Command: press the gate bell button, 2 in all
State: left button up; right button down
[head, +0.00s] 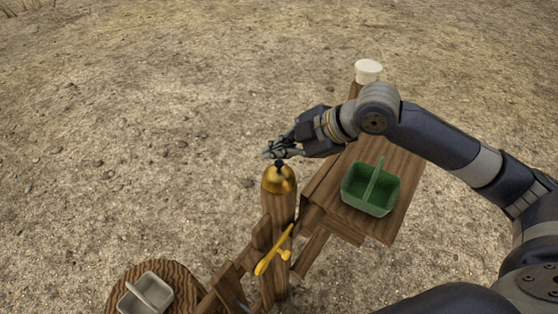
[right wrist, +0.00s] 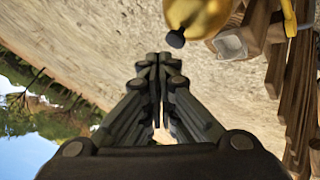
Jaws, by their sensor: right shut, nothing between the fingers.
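The gate bell (head: 279,180) is a brass dome on top of a wooden post. Its dark button (head: 279,164) sticks up from the top of the dome. My right gripper (head: 268,153) is shut and empty, just above the button in the head view. In the right wrist view the closed fingertips (right wrist: 158,58) point past the button (right wrist: 175,38), which lies a little to the right and looks apart from them. The bell dome (right wrist: 197,14) is cut off by the top edge there. My left gripper is not in view.
A wooden bench (head: 399,185) right of the post holds a green basket (head: 370,190). A white cup (head: 368,70) stands behind my arm. A yellow-handled thing (head: 273,250) is on the gate below the bell. A grey basket (head: 145,295) sits on a round stump (head: 118,284).

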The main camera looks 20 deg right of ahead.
aim_at(278, 166)
jog(key=shift+f, duration=0.15)
dwell(0.4)
jog(key=shift+f, duration=0.25)
jog(key=shift+f, duration=0.6)
dwell(0.7)
jog(key=shift+r, duration=0.1)
jog(key=shift+r+p, duration=0.9)
jog(key=shift+p, duration=0.25)
notch_tip(278, 166, up, 5)
jog(key=p, duration=0.5)
